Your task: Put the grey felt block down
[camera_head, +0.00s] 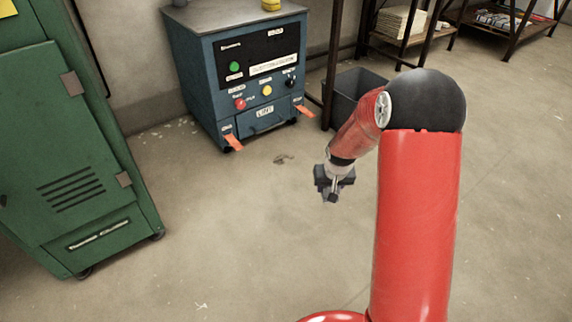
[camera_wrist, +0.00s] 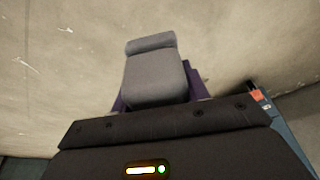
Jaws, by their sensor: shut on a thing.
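My gripper (camera_head: 334,184) hangs over the open concrete floor, left of my red arm, in the head view. In the wrist view the grey felt block (camera_wrist: 154,78) is a light grey piece with a rounded upper end, held in my gripper (camera_wrist: 155,98). Purple finger parts show on both sides of the block. The gripper is shut on it. The block's lower end is hidden behind the dark gripper body. In the head view the block is too small to tell apart clearly from the gripper.
A blue machine (camera_head: 200,75) with buttons and a drawer marked LINT stands at the back. A green cabinet (camera_head: 60,140) is on the left. A dark bin (camera_head: 345,108) and shelves (camera_head: 410,30) stand at the back right. The floor (camera_head: 230,240) between them is mostly clear.

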